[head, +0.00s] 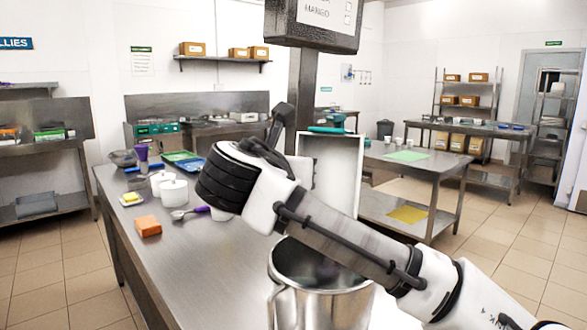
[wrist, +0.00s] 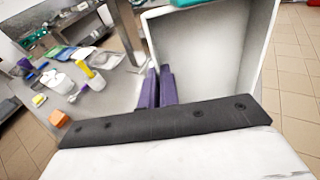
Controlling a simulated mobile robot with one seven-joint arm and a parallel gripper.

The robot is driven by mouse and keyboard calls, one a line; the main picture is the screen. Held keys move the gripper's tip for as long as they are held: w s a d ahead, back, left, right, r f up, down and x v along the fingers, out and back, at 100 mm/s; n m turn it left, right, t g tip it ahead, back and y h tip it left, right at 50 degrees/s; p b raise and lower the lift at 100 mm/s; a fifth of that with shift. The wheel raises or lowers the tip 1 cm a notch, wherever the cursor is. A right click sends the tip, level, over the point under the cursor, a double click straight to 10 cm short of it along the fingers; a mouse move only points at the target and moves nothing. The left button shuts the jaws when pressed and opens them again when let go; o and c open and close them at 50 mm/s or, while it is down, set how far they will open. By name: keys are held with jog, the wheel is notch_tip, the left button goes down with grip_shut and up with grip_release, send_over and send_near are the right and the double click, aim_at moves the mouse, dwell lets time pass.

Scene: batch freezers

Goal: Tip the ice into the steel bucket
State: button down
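The steel bucket (head: 342,303), with a handle on its left, stands at the near edge in the head view; its open mouth faces up. A white open-topped bin (head: 352,175) is tipped on its side above and behind the bucket. In the wrist view the bin (wrist: 200,55) fills the upper middle, and the part of its grey inside that shows looks bare. My gripper (wrist: 160,88) has purple fingers close together on the bin's left wall. In the head view my wrist hides the fingers. I see no clear ice; the bucket's inside shows only dark reflections.
The steel table (head: 215,265) holds an orange block (head: 148,226), white pots (head: 174,192), a spoon (head: 184,213) and trays on the left. Another steel table (head: 398,160) stands behind on the right.

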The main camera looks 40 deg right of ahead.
notch_tip(320, 180, down, 3)
jog(key=shift+f+b, duration=0.15)
jog(key=shift+b, duration=0.7)
notch_tip(320, 180, up, 3)
jog(key=p, duration=0.3)
jog(key=shift+r, duration=0.2)
notch_tip(320, 180, down, 4)
jog(key=shift+r+b, duration=0.2)
jog(key=shift+b, duration=0.85)
jog(key=shift+r, duration=0.25)
